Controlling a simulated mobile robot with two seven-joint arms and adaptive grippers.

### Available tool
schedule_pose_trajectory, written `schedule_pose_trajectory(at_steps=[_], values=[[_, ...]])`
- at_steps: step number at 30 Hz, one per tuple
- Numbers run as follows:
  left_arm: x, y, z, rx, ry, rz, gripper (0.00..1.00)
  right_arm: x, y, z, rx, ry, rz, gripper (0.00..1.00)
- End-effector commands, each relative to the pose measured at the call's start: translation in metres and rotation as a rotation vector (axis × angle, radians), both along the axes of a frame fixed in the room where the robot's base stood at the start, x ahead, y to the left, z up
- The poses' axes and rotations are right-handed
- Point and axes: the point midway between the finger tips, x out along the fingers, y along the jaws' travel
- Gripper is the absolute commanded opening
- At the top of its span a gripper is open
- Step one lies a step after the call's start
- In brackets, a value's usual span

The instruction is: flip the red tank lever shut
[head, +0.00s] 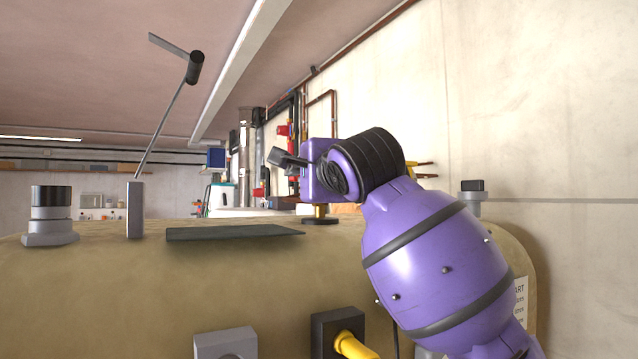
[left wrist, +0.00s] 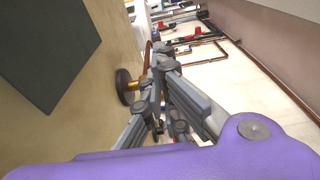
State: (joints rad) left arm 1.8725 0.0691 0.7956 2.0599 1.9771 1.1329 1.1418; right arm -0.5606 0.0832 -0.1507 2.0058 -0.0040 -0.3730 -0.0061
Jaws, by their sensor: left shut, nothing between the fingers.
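The tan tank (head: 200,290) fills the lower part of the head view. A brass fitting on a dark round base (head: 320,220) stands on its top, below my left gripper. The same dark base (left wrist: 124,86) shows beside the fingers in the left wrist view. My left gripper (head: 280,160) is above the tank top, its grey fingers pointing left. In the left wrist view the fingers (left wrist: 163,57) are shut and empty. I cannot clearly make out the red tank lever; the gripper and purple arm may hide it. My right gripper is not in view.
A dark plate (head: 235,232) lies on the tank, with a tall post and rod (head: 135,208) and a grey cap (head: 50,215) to its left. Red-handled pipework (head: 284,131) runs along the wall behind. The space above the tank's left half is mostly free.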

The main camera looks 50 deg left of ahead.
Motion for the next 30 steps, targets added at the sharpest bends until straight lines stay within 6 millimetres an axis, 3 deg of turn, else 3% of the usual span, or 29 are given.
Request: schedule_pose_trajectory(at_steps=[3, 9, 30], values=[[-0.022, -0.005, -0.002, -0.002, -0.001, 0.002, 0.0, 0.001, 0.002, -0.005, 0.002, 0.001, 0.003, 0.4], [-0.043, -0.011, -0.001, -0.001, 0.0, 0.0, 0.0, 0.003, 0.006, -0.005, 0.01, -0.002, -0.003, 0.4], [-0.048, -0.011, -0.001, -0.001, 0.002, 0.0, 0.0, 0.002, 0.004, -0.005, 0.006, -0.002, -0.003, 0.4]])
